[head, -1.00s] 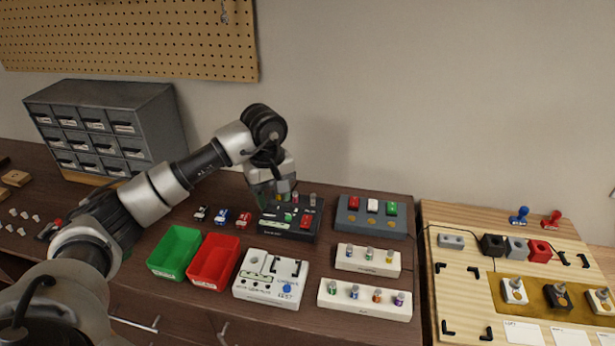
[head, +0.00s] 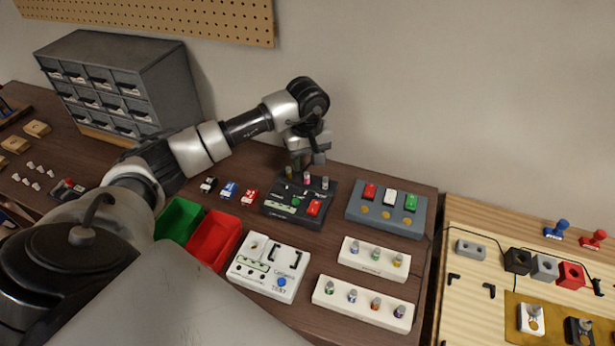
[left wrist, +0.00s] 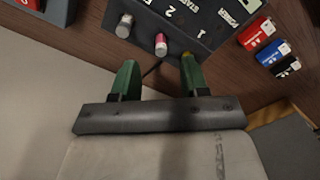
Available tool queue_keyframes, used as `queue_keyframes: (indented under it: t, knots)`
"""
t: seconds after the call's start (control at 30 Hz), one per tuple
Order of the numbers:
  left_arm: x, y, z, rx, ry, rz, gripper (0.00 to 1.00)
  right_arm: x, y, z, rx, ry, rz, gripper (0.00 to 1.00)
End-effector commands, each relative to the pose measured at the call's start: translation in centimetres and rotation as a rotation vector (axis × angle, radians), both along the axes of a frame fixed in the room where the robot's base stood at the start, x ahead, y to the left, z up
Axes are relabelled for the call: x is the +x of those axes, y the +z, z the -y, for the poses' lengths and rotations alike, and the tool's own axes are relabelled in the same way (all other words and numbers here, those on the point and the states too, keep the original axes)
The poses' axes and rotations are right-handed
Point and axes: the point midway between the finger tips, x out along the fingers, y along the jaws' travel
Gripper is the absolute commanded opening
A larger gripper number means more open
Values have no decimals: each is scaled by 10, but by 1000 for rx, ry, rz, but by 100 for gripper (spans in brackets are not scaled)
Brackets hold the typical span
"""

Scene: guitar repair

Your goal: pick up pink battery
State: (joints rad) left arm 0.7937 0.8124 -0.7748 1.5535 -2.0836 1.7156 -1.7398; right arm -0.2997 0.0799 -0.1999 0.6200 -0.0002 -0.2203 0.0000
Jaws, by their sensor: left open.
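The pink battery (head: 307,178) stands upright at the back edge of a black box (head: 272,206), between an olive-yellow battery (head: 289,173) and a grey battery (head: 325,183). In the left wrist view the pink battery (left wrist: 160,45) shows between and just beyond the two green fingertips. The grey battery (left wrist: 124,26) is left of it; the yellow one (left wrist: 187,56) is partly hidden by the right finger. My left gripper (head: 306,161) is open and empty, above and behind the pink battery. My right gripper is not in view.
Small red, blue and black pieces (head: 229,189) lie left of the box. A grey-blue block (head: 355,210) with coloured switches stands to its right. Green (head: 180,218) and red (head: 214,240) bins, a white box (head: 245,268) and white battery racks (head: 340,301) are in front.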

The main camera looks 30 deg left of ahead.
Motion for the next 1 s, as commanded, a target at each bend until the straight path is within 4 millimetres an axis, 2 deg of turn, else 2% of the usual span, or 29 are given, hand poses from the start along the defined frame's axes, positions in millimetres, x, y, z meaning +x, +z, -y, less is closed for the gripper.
queue_keyframes:
  t: [0.13, 0.3, 0.57, 0.87, 1.0]
  knots:
    - [-1, -20, 1, -1, 2, -6, 45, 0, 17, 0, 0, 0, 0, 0]
    - [-1, -41, 0, -2, 0, -3, 45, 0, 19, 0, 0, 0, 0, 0]
    - [0, -45, 0, 0, 0, 0, 45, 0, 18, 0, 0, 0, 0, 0]
    - [0, -44, 0, 0, 0, 0, 0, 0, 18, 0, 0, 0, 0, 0]
    - [0, -44, 0, 0, 0, 0, 0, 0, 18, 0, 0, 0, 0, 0]
